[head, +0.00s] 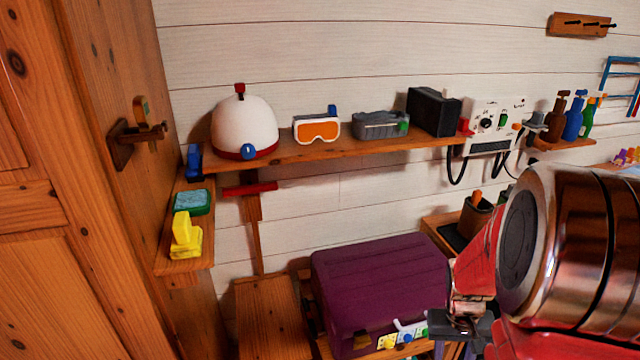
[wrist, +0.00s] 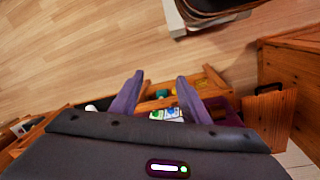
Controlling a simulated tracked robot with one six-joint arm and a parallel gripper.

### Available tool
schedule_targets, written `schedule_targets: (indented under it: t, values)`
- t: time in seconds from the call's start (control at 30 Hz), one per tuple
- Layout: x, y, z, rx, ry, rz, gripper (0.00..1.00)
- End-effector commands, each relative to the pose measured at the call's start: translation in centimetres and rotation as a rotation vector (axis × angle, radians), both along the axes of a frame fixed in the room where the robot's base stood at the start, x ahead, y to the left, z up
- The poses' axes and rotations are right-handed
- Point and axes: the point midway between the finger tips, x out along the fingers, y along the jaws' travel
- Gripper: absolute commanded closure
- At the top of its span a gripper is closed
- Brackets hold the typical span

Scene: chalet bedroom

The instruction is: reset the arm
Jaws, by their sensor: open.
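My gripper (wrist: 160,77) shows in the wrist view as two purple fingers spread apart, with nothing between them. Beyond the fingers lie a wooden piece of furniture and a small panel with white, blue and green parts (wrist: 168,114). In the head view my arm (head: 575,245) fills the lower right, close to the camera. I cannot make out the fingers there.
A side shelf (head: 185,260) juts from the wooden cabinet (head: 110,130). The wooden floor (wrist: 70,50) is clear at upper left.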

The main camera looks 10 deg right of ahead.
Motion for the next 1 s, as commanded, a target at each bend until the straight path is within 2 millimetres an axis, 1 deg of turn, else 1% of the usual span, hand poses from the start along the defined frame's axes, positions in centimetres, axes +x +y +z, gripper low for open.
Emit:
schedule_targets:
  t: [0.03, 0.3, 0.7, 1.0]
  values:
    - [0.1, 1.0, 1.1, 0.000, -0.007, 0.008, 0.58]
    - [-0.4, 6.0, 5.8, 0.018, -0.035, 0.039, 0.58]
    - [-1.7, 13.1, 11.7, 0.037, -0.126, 0.122, 0.58]
    - [-2.3, 17.6, 15.6, 0.033, -0.248, 0.216, 0.58]
